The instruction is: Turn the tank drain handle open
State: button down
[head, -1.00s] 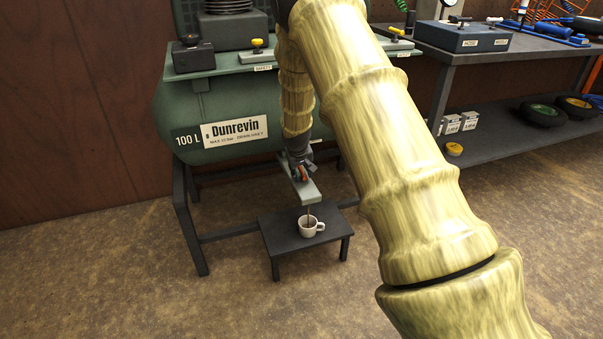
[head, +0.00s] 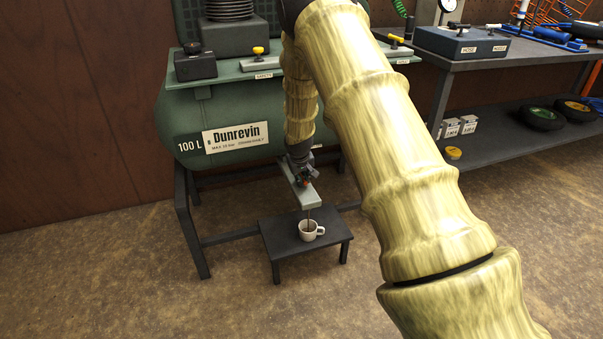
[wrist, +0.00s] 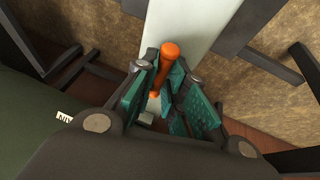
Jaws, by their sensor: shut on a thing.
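The orange drain handle (wrist: 169,52) shows in the wrist view, over a pale grey plate (wrist: 195,20). My gripper (wrist: 172,82) is shut on the handle; its teal pads lie on both sides of it, and the handle's rounded end sticks out beyond them. In the head view my gripper (head: 301,172) is below the green tank (head: 180,115), at the plate (head: 307,199); a small bit of orange shows there. A thin dark line runs from the plate's lower end down to a white cup (head: 309,231). The handle's base is mostly hidden.
The cup stands on a low dark stool (head: 283,248) under the plate. The tank's dark frame legs (head: 190,225) stand to the left. A workbench (head: 490,55) with tools is at the right. The floor in front is clear.

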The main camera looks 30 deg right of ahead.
jog(key=shift+d, duration=0.1)
jog(key=c, duration=1.5)
grip_release()
jog(key=shift+r, duration=0.1)
jog(key=v, duration=1.2)
jog(key=shift+s, duration=0.1)
